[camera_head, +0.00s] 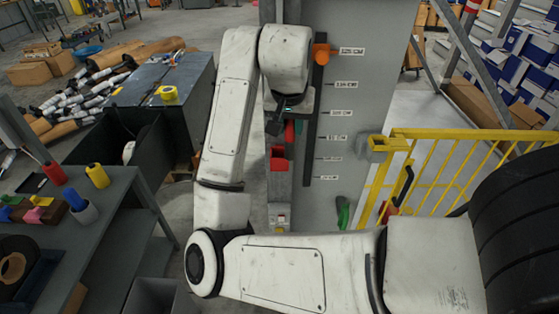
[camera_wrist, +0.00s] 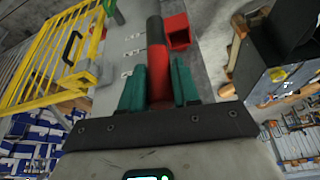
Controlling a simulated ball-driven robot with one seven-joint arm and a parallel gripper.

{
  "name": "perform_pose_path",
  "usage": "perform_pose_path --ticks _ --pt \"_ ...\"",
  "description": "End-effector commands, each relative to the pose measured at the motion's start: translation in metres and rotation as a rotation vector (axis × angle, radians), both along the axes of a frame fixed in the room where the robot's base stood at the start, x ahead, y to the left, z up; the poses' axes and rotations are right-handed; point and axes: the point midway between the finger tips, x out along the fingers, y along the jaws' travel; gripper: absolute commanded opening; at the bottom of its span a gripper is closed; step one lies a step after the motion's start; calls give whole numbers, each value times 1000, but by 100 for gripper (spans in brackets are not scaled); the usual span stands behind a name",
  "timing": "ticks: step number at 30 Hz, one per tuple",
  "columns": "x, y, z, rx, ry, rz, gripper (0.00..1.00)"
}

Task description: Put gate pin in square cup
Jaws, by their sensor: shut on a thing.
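My gripper (camera_wrist: 159,82) is shut on the gate pin (camera_wrist: 157,55), a red rod with a dark far end, held between two teal fingers. In the head view my gripper (camera_head: 290,130) hangs in front of the grey panel, and only a bit of red shows at its fingers. A red square cup (camera_head: 278,160) with an open top stands on a grey post just below and left of the gripper. In the wrist view the red square cup (camera_wrist: 178,32) is right of the pin's far end, apart from it. A yellow square cup-like socket (camera_head: 388,144) is on the yellow gate.
The grey panel (camera_head: 365,85) carries a dark vertical rail (camera_head: 313,120) with height labels and an orange knob (camera_head: 320,54). The yellow gate (camera_head: 470,150) stands at right. A workbench (camera_head: 110,220) with coloured items is at left, beside a dark bin (camera_head: 110,150).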

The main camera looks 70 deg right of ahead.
Motion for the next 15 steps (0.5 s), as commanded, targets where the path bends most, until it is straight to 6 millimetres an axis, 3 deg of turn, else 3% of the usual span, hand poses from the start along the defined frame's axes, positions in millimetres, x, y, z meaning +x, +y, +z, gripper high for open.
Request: perform_pose_path --ticks 3,6,15 --pt "-20 3 8 -1 0 -86 0" --pt "-23 -1 5 -3 3 -115 0" --pt "15 -46 -24 -4 7 -119 0"
